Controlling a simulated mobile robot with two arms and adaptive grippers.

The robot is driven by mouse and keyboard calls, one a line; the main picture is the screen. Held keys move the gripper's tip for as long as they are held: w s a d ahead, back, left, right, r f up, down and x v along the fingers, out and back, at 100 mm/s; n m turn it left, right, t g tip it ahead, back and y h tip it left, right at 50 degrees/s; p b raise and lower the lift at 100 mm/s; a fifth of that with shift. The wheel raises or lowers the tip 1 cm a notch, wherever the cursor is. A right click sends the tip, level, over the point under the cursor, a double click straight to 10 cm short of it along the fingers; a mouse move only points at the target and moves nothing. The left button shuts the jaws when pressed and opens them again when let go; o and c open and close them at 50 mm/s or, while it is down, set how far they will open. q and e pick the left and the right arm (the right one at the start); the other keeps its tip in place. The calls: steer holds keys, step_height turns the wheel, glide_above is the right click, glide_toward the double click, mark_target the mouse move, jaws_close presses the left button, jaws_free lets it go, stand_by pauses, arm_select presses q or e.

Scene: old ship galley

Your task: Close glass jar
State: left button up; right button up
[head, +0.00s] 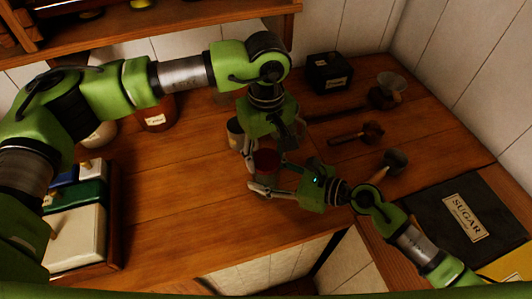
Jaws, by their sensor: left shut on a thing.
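A small dark reddish round thing (266,160), which looks like the glass jar, is over the front part of the wooden counter between my two grippers. I cannot tell its lid from its body. My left gripper (264,152) comes down from above, shut on this thing, with a pale finger along its left side. My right gripper (273,180) reaches in from the right at a lower height, its fingers close around the front and right of the same thing. Whether the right fingers touch it is hidden.
A grey cup (235,132) stands close behind my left gripper. A divided crate (112,240) stands at the left. The counter's front edge is near my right gripper.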

arm_select(q)
steer(key=shift+f, duration=0.55)
steer(key=m, duration=1.5)
steer(key=shift+a, duration=0.1)
steer(key=m, duration=0.4)
steer(key=o, duration=0.8)
